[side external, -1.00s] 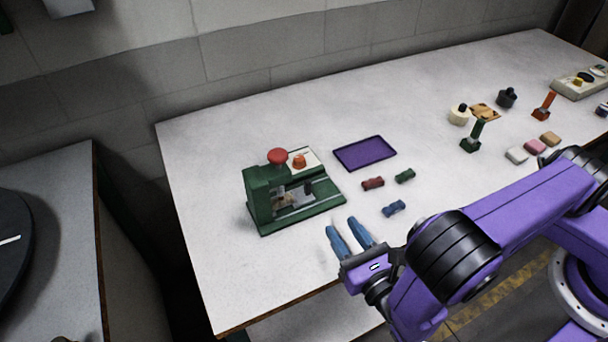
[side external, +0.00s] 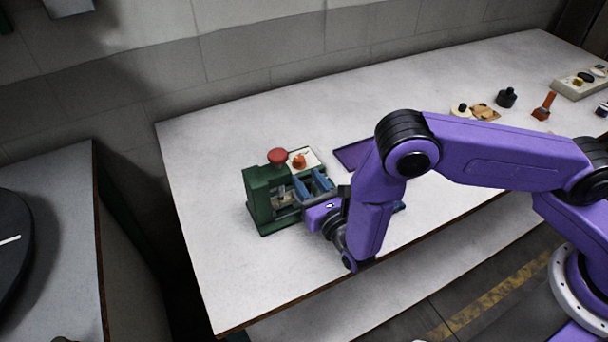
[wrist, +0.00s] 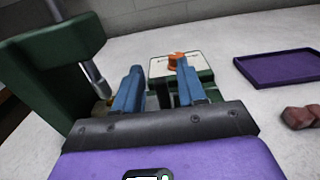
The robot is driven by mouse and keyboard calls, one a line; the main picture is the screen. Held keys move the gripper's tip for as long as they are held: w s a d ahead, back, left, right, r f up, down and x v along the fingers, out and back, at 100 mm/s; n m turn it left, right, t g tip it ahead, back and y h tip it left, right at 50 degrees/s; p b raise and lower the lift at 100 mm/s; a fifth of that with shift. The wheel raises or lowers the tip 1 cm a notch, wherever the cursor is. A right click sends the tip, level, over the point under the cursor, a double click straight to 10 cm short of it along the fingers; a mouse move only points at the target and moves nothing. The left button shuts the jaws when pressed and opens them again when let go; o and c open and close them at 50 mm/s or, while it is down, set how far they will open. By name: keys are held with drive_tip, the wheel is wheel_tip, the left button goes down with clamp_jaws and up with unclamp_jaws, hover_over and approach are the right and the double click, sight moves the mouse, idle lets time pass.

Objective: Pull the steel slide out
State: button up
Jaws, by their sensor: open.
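The green press (side external: 258,200) stands near the table's left end, with a red knob (side external: 277,155) on top. It also fills the left of the wrist view (wrist: 45,70), where a steel rod (wrist: 96,78) shows beside its body. My gripper (side external: 311,183) is at the right part of the press, its blue fingers apart and reaching over the press base. In the wrist view my gripper (wrist: 159,70) is open, with a small dark upright part (wrist: 164,97) between the fingers; I cannot tell whether they touch it. The steel slide is mostly hidden behind my fingers.
A white plate with an orange knob (wrist: 177,60) is just beyond my fingertips. A purple tray (wrist: 280,68) lies to the right, with a dark red block (wrist: 299,117) near it. Other small objects stand farther right. The table left of the press is clear.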

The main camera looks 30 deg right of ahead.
drive_tip(key=shift+w, duration=1.25)
clamp_jaws()
drive_tip(key=d, duration=0.8)
drive_tip(key=shift+d, duration=0.15)
unclamp_jaws()
drive_tip(key=shift+s, duration=0.1)
